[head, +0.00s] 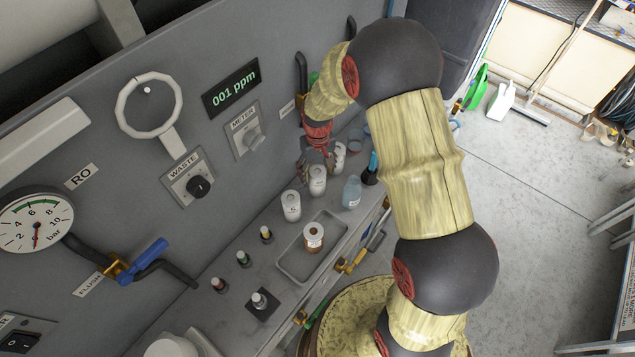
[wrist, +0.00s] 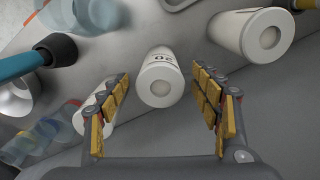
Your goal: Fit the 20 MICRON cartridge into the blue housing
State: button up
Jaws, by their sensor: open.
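The 20 MICRON cartridge is a white cylinder with a pale round core and a "20" on its side; it shows in the wrist view (wrist: 160,82). It stands between my two fingers, which are apart, with no clear contact. In the head view the middle white cartridge (head: 317,182) of a row of three appears to be this one. My gripper (head: 317,160) reaches down over the row; it also shows in the wrist view (wrist: 163,95). I cannot tell for certain which bluish part is the blue housing; a translucent blue cup (wrist: 45,132) lies at the left.
Other white cartridges stand close on either side, one on the right (wrist: 250,36) and one partly behind my left finger (wrist: 88,118). A clear bottle (head: 352,192) is right of the row. A grey tray (head: 287,267) holds a brown-and-white cartridge (head: 313,236). The panel wall rises behind.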

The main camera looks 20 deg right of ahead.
jog(key=shift+f, duration=0.25)
jog(key=shift+c, duration=1)
grip_shut()
